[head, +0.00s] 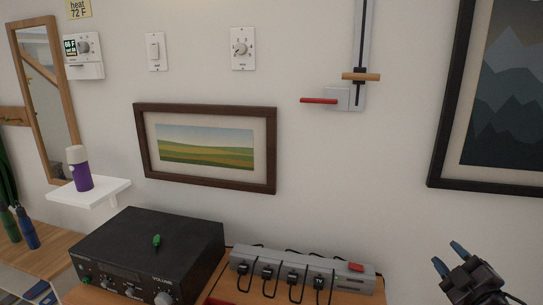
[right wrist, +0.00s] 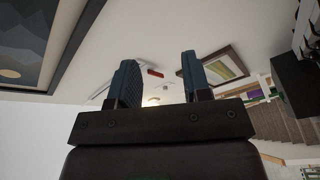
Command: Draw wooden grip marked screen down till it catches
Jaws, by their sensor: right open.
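A wooden grip (head: 361,77) crosses a dark vertical slot in a grey wall track (head: 362,35) at the upper right of the head view. The track's top is cut off by the picture edge, and no readable marking shows on it. A red lever (head: 318,100) sticks out left from a small grey plate beside the track's foot. My right gripper (head: 449,257) is open and empty, low and to the right of the grip, apart from it. In the right wrist view the red lever (right wrist: 155,72) shows between its two fingers. My left gripper is not in view.
A dark-framed mountain picture (head: 490,186) hangs right of the track, and a landscape picture (head: 205,188) hangs left. Below stand a black amplifier (head: 150,250) and a grey power strip (head: 300,266) with several plugs. The wall between track and strip is clear.

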